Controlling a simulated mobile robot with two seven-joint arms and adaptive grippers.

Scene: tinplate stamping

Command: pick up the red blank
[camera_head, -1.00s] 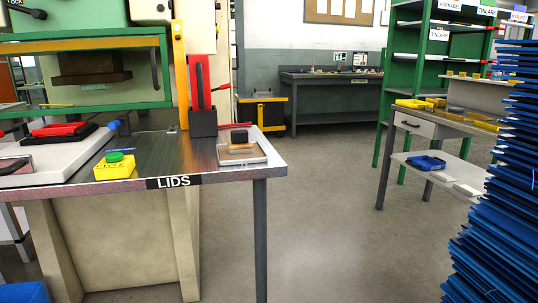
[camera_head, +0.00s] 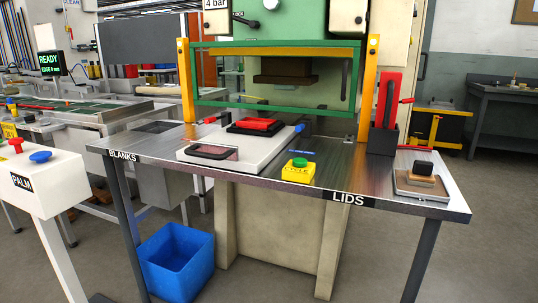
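A red piece (camera_head: 257,124) lies on a black block on the white plate (camera_head: 215,140) in the middle of the metal table, in front of the press. It is the likeliest match for the red blank, but its exact shape is too small to tell. A black-framed handle (camera_head: 211,152) sits at the plate's front left. A taller red upright piece (camera_head: 387,98) stands in a dark holder (camera_head: 382,139) at the right. Neither of my grippers is in view.
The table edge (camera_head: 271,184) reads BLANKS at left and LIDS at right. A yellow box with a green button (camera_head: 298,170) stands near the front edge. A press with green frame (camera_head: 283,109) rises behind. A palm-button stand (camera_head: 39,183) and blue bin (camera_head: 176,262) are at left.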

